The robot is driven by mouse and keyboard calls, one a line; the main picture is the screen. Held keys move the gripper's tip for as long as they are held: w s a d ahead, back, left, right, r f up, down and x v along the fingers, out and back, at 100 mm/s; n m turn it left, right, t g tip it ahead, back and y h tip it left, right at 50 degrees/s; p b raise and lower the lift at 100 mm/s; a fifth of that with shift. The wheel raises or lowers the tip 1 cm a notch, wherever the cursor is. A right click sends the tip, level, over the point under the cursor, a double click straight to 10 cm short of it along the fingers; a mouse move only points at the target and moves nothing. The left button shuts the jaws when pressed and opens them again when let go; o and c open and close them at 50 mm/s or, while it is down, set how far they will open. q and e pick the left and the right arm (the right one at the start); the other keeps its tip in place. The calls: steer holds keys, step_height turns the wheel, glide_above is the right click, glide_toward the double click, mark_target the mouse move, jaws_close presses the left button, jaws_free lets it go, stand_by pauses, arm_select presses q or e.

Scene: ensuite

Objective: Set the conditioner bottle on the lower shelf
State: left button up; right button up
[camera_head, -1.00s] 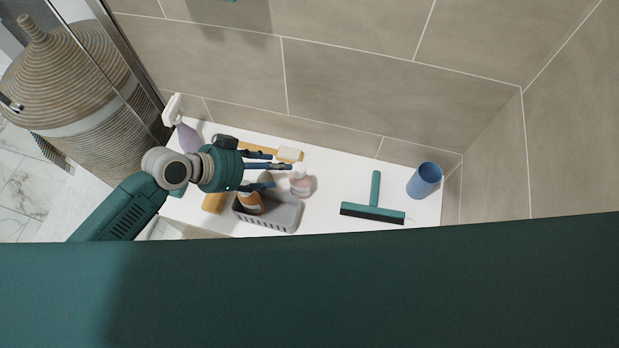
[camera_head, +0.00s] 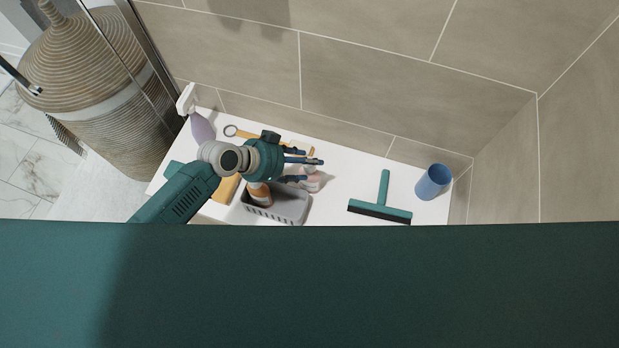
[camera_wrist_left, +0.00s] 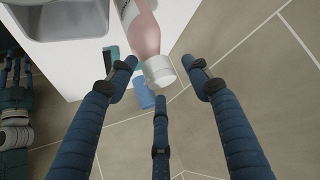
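A pink bottle with a white cap (camera_wrist_left: 146,35) stands on the white ledge (camera_head: 335,200). In the head view the pink bottle (camera_head: 312,184) is partly behind my left gripper (camera_head: 306,167). An amber bottle (camera_head: 259,194) is in a grey basket (camera_head: 285,208). I cannot read which bottle is the conditioner. My left gripper is open and empty, its fingers (camera_wrist_left: 160,75) spread near the pink bottle's cap. I cannot tell whether they touch it. A second gripper, apparently my right (camera_wrist_left: 16,72), shows at the left edge of the wrist view, cut off. No separate lower shelf is identifiable.
A lilac spray bottle (camera_head: 201,127) stands at the ledge's left end. A teal squeegee (camera_head: 381,208) and blue cup (camera_head: 433,181) are to the right. Tiled wall (camera_head: 400,95) borders the ledge behind. A woven basket (camera_head: 95,90) stands beyond the glass.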

arm_select(q)
jaws_close()
steer(key=shift+r, duration=0.1)
steer(key=shift+w, duration=0.1)
